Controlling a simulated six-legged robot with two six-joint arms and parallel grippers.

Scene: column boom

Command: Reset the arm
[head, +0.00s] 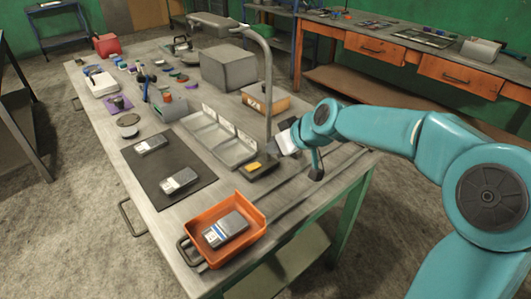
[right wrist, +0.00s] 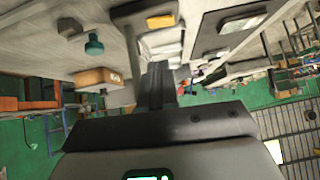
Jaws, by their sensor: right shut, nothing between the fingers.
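My right arm reaches in from the right in the head view. Its gripper (head: 282,140) is beside the lamp post, above the right part of the bench, with nothing held. In the right wrist view its dark fingers (right wrist: 160,84) are together in the middle of the picture, with no object between them. My left arm and left gripper are not in view.
The long bench (head: 300,190) holds an orange tray (head: 262,213) with a grey device in it, a dark mat (head: 150,174) with two devices, a sectioned metal tray (head: 213,137), a lamp post (head: 268,90) and a cardboard box (head: 278,103). The bench's right end is mostly clear.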

